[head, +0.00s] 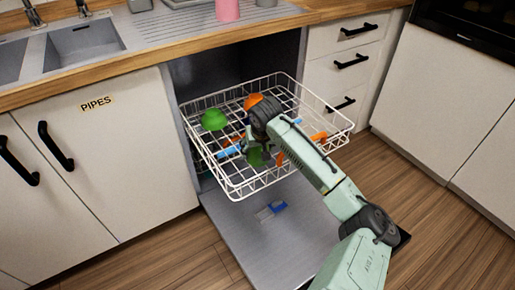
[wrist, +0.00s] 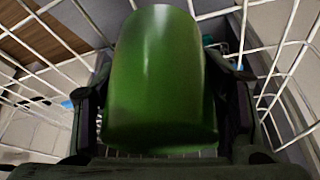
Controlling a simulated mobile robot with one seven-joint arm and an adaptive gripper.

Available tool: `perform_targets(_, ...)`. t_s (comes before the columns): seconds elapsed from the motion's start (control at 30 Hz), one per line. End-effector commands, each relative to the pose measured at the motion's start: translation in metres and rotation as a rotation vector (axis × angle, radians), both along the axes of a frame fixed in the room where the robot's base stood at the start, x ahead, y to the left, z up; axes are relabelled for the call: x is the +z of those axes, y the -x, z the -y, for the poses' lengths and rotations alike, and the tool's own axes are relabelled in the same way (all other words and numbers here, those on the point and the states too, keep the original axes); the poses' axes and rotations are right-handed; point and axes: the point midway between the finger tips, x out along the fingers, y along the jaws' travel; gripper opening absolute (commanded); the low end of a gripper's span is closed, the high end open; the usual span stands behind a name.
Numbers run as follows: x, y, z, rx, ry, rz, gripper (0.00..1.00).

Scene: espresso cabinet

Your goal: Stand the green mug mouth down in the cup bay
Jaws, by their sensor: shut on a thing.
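The green mug (wrist: 160,80) fills the middle of the wrist view, between my two fingers, which are shut on its sides. In the head view the mug (head: 257,157) shows as a green patch below my gripper (head: 256,146), within the outline of the white wire rack (head: 237,192). My wrist partly hides it there. I cannot tell which way its mouth faces or whether it touches the wires. Blue strips (head: 230,152) and orange strips (head: 319,136) show in the rack; I cannot tell which part is the cup bay.
A green dome-shaped piece (head: 214,119) sits at the rack's left, and an orange one (head: 252,101) at its back, partly behind my arm. The lowered door (head: 245,240) lies below the rack, with a blue and grey piece (head: 270,210) on it. A pink cup (head: 227,10) stands on the counter.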

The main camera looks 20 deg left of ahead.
Motion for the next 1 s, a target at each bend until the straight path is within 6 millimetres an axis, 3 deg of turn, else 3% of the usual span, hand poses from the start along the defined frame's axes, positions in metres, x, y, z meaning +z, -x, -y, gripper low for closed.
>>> perform_targets(0.33, -0.0067, -0.0003, -0.0002, -0.001, -0.001, 0.001, 0.20)
perform_targets(0.37, -0.0063, -0.0003, -0.0001, -0.001, -0.001, 0.001, 0.66)
perform_targets(0.7, -0.0065, -0.0001, 0.0000, 0.000, 0.000, 0.000, 0.88)
perform_targets(1.0, -0.0068, 0.0003, 0.0001, 0.000, 0.001, -0.001, 0.88)
